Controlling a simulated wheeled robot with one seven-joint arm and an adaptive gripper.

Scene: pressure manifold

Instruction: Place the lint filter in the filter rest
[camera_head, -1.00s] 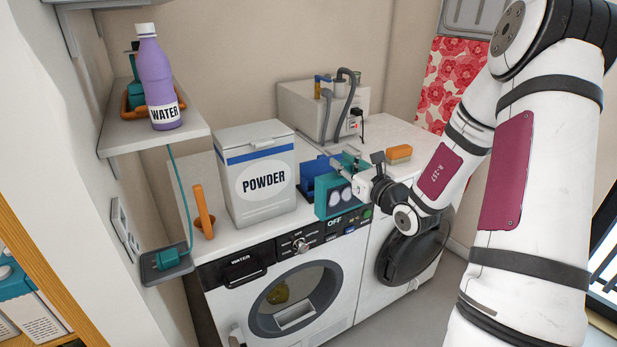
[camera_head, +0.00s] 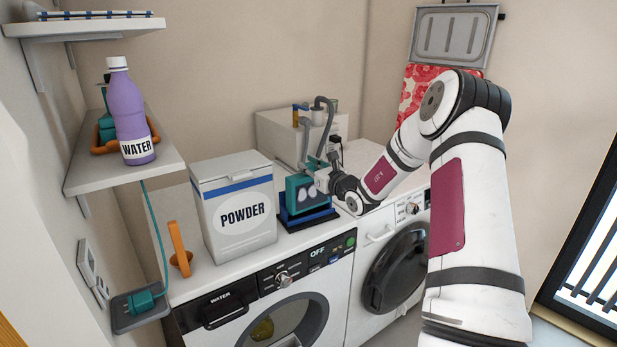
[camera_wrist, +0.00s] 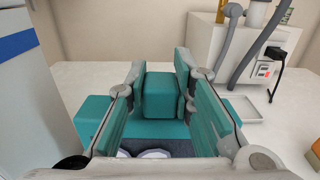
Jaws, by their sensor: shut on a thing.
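The lint filter (camera_head: 304,192) is a teal frame with a dark face and pale round patches. It stands upright over the dark blue filter rest (camera_head: 308,219) on the washer top. The filter's lower edge looks to be at or inside the rest, but I cannot tell how deep it sits. My gripper (camera_head: 320,166) is shut on the filter's top handle from above and behind. In the wrist view the teal handle block (camera_wrist: 160,96) lies between my fingers, with the filter's teal frame (camera_wrist: 92,113) below. The rest cannot be made out there.
A white POWDER box (camera_head: 238,212) stands close left of the rest. An orange upright piece (camera_head: 179,250) is farther left. A pale box with grey hoses (camera_head: 275,133) stands behind. A purple water bottle (camera_head: 129,115) is on the wall shelf.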

